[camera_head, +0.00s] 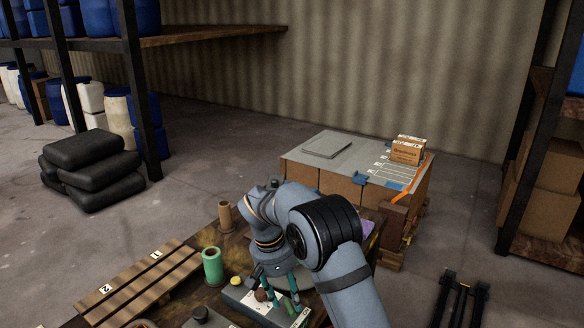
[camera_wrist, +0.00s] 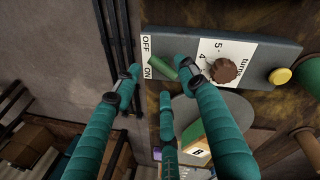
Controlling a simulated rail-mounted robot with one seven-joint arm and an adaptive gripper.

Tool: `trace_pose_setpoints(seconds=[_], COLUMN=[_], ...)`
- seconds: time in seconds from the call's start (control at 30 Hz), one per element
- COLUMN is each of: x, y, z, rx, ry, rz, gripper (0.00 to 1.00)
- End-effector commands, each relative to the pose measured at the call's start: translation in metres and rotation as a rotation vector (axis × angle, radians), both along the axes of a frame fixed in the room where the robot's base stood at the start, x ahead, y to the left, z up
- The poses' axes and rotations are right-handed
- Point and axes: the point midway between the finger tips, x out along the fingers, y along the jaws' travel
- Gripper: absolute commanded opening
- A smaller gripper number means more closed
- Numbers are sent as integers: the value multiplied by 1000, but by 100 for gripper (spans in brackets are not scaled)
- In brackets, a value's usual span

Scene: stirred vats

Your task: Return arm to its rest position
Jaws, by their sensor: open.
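My arm (camera_head: 315,235) reaches over the dark workbench, its links bent. My gripper (camera_head: 279,292) points down above a grey control panel (camera_head: 236,300). In the wrist view my gripper (camera_wrist: 158,72) has its teal fingers spread with nothing between them. Under and beside the fingers, the panel (camera_wrist: 275,52) shows OFF and ON marks with a green lever (camera_wrist: 161,67), a brown knob (camera_wrist: 223,70) on a "turns" scale and a yellow button (camera_wrist: 279,76). The fingers look apart from the knob. Whether one touches the lever, I cannot tell.
Left of the panel stand a green spool (camera_head: 213,267) and a brown spool (camera_head: 225,217); a slatted wooden rack (camera_head: 140,285) lies further left. Behind is a box-stacked table (camera_head: 300,158) with a small carton (camera_head: 407,149). A shelf post (camera_head: 520,130) stands at right. Open floor lies between.

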Motion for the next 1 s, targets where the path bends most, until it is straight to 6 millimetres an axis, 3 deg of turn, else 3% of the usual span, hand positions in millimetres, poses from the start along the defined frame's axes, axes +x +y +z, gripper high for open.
trace_pose_setpoints(seconds=[0.2, 0.43, 1.0], x=[-1, -3, -3], y=[9, 14, 11], z=[44, 73, 66], rx=[2, 2, -1], ry=[-4, 0, 1], rz=[1, 2, 2], gripper=[42, 42, 42])
